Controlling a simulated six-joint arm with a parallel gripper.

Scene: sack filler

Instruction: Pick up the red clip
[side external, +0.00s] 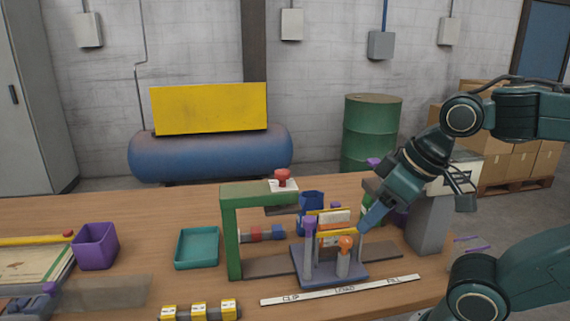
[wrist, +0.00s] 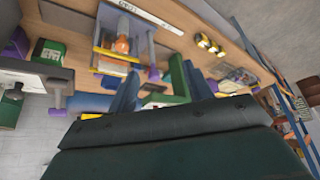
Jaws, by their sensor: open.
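A small red block (side external: 255,234), which may be the red clip, sits in a row with a grey and a blue piece behind the green frame (side external: 231,235) in the side view. The frame's post stands just left of it. I cannot make it out in the wrist view. My gripper (side external: 375,216) is open, tilted down to the left, near the right side of the grey-blue stand (side external: 330,273). It is to the right of the red block and apart from it. In the wrist view my blue fingers (wrist: 153,90) are spread.
The stand has upright posts and an orange-topped knob (side external: 345,243). A red button (side external: 283,176) tops the green frame. A teal tray (side external: 197,248) and purple bin (side external: 95,246) stand left. A labelled white strip (side external: 340,291) and yellow-marked rollers (side external: 198,311) lie in front.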

